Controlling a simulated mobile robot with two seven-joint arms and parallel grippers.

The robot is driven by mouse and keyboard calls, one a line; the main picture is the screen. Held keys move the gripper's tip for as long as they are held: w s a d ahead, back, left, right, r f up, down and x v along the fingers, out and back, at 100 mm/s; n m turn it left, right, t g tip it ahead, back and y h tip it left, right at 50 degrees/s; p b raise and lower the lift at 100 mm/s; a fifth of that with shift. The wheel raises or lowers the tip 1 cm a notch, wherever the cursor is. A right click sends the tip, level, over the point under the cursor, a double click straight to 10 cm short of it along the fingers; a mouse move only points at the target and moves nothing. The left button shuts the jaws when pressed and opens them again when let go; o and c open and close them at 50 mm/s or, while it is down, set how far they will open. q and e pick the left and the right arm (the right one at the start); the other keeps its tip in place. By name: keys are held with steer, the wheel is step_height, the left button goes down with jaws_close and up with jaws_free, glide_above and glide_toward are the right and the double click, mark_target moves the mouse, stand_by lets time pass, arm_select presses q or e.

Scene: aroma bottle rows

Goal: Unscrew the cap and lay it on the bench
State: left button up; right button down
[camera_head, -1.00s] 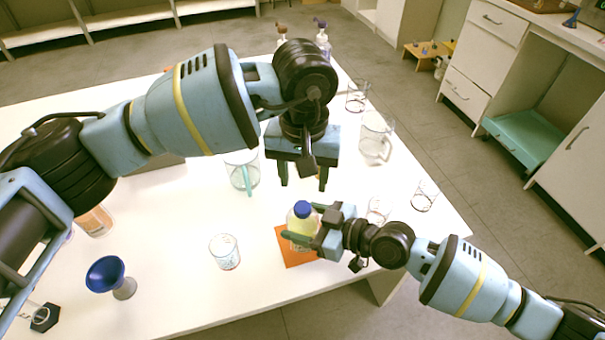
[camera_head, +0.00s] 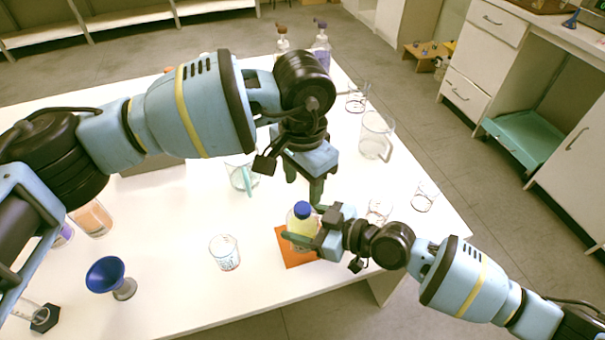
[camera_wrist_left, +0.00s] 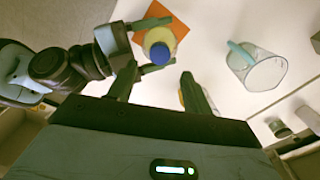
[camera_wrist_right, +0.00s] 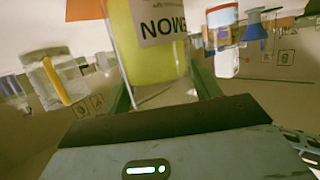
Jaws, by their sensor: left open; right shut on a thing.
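A bottle of yellow liquid (camera_head: 300,226) stands upright on an orange mat (camera_head: 290,258). Its blue cap (camera_head: 302,208) is on top and also shows in the left wrist view (camera_wrist_left: 160,53). My right gripper (camera_head: 306,241) is shut around the bottle's body; in the right wrist view the labelled bottle (camera_wrist_right: 155,50) sits between its fingers. My left gripper (camera_head: 303,186) is open and empty, above and just behind the cap. In the left wrist view the cap lies beyond the open fingers, not between them.
A glass (camera_head: 224,252) and a blue funnel (camera_head: 106,274) stand left of the mat. A beaker (camera_head: 240,172) and a glass jug (camera_head: 375,137) stand behind. Small glasses (camera_head: 424,197) are at the right.

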mark_target(303, 207)
arm_select(q)
steer(key=shift+f, duration=3.3)
